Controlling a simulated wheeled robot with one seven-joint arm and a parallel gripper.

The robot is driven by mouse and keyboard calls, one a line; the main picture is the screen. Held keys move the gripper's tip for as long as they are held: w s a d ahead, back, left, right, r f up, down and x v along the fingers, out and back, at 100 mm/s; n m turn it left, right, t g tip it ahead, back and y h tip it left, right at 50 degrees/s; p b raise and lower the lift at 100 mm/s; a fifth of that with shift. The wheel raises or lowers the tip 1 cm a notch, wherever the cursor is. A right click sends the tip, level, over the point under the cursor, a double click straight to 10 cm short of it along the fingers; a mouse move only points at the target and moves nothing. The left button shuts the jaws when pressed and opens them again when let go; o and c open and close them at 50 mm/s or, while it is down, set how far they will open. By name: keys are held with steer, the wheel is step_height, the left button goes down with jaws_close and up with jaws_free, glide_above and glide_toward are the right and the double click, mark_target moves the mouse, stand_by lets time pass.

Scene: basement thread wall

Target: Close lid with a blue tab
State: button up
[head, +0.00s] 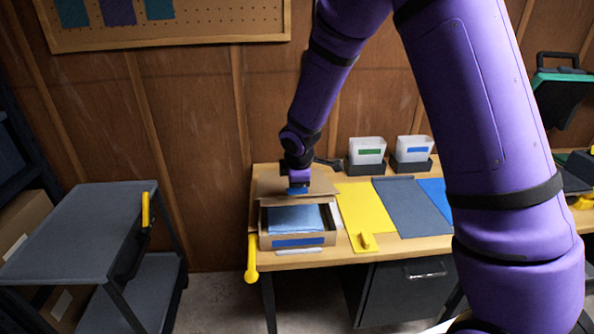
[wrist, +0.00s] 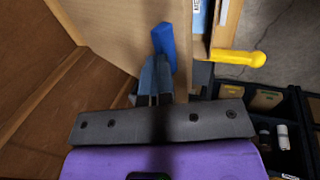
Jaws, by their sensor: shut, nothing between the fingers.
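A cardboard box (head: 265,241) with a blue label on its front stands at the left end of the wooden table, with folded blue cloth (head: 295,218) inside. Its cardboard lid (head: 325,187) is partly open over the back of the box, leaving the front uncovered. The blue tab (head: 298,190) is on the lid's edge. My gripper (head: 298,183) is at the tab. In the wrist view, the lid (wrist: 110,22) fills the upper middle and the blue tab (wrist: 163,40) is just beyond the shut, empty fingertips (wrist: 157,62). I cannot tell whether they touch it.
A yellow handle (head: 252,260) hangs at the table's left edge. Right of the box lie a yellow mat (head: 362,205) and a grey mat (head: 410,210). Two white bins (head: 366,150) (head: 412,148) stand behind. A grey cart (head: 80,230) is at left, with floor between.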

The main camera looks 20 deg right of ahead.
steer(key=o, duration=0.3)
steer(key=shift+w, duration=0.2)
steer(key=o, duration=0.5)
steer(key=shift+o, duration=0.2)
steer(key=shift+s, duration=0.1)
steer(key=v, duration=1)
steer(key=shift+r, duration=0.4)
steer(key=shift+s+r, duration=0.1)
steer(key=s+d+r+m, duration=0.4)
steer(key=s+r, duration=0.2)
steer(key=r, duration=0.1)
steer(key=s+d+r+m, duration=0.4)
steer(key=s+r, duration=0.2)
steer(key=s, duration=0.1)
steer(key=s+d+r+m, duration=0.1)
steer(key=s+m, duration=0.3)
steer(key=s, duration=0.4)
steer(key=s+d+r+m+t, duration=0.1)
steer(key=s+r+m, duration=0.2)
steer(key=s, duration=0.6)
steer(key=shift+d+r+m+y, duration=0.2)
steer(key=shift+d+m+y, duration=0.15)
steer(key=shift+m+y, duration=0.05)
